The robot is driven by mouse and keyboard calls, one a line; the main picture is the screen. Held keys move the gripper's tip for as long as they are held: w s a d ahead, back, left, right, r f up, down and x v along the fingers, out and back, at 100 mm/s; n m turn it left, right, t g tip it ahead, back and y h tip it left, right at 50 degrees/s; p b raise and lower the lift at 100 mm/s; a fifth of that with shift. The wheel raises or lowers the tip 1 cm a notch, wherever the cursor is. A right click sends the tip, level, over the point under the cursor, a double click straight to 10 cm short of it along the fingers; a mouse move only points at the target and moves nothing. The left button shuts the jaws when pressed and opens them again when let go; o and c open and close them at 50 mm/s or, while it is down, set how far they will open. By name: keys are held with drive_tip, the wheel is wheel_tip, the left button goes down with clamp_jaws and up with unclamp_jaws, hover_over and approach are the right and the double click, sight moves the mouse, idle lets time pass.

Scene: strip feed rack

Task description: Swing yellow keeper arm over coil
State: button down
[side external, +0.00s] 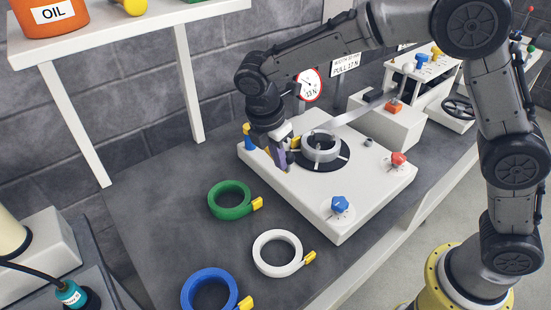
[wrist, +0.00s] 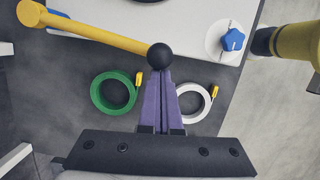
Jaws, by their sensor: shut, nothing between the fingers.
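The yellow keeper arm (wrist: 95,32) runs in the wrist view from a round yellow pivot end (wrist: 30,12) at upper left to a black ball knob (wrist: 160,55). It lies along the near edge of the white base plate (side external: 352,205), off to the side of the coil. The pale coil (side external: 322,148) sits on a black disc on that plate, with its strip running right. My gripper (wrist: 160,76) is shut and empty, its purple fingertips right at the knob; contact is unclear. In the side view, my gripper (side external: 280,160) is left of the coil and hides most of the keeper arm.
A green coil (side external: 212,200), a white coil (side external: 258,255) and a blue coil (side external: 186,292) lie on the grey bench. A blue knob (side external: 340,203) and a red knob (side external: 398,159) stand on the plate. A white feed unit (side external: 390,128) stands behind right.

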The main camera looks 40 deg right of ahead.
drive_tip(key=shift+s+d+n, duration=0.2)
drive_tip(key=shift+d+n, duration=0.2)
drive_tip(key=shift+d, duration=0.45)
drive_tip(key=w+d+n, duration=0.1)
drive_tip(key=d+n, duration=0.1)
drive_tip(key=d, duration=0.3)
drive_tip(key=d+n+t, duration=0.1)
drive_tip(key=d+n, duration=0.1)
drive_tip(key=d, duration=0.3)
drive_tip(key=w+d+n, duration=0.1)
drive_tip(key=d+n, duration=0.2)
drive_tip(key=d, duration=0.2)
drive_tip(key=shift+w+t+y, duration=0.35)
drive_tip(key=shift+t+y, duration=0.05)
drive_tip(key=shift+w+d, duration=0.45)
drive_tip(key=shift+d, duration=0.1)
drive_tip(key=s+a+r, duration=0.3)
drive_tip(key=s+r, duration=0.2)
drive_tip(key=r, duration=0.4)
drive_tip(key=shift+s+a, duration=0.15)
drive_tip(key=shift+a, duration=0.15)
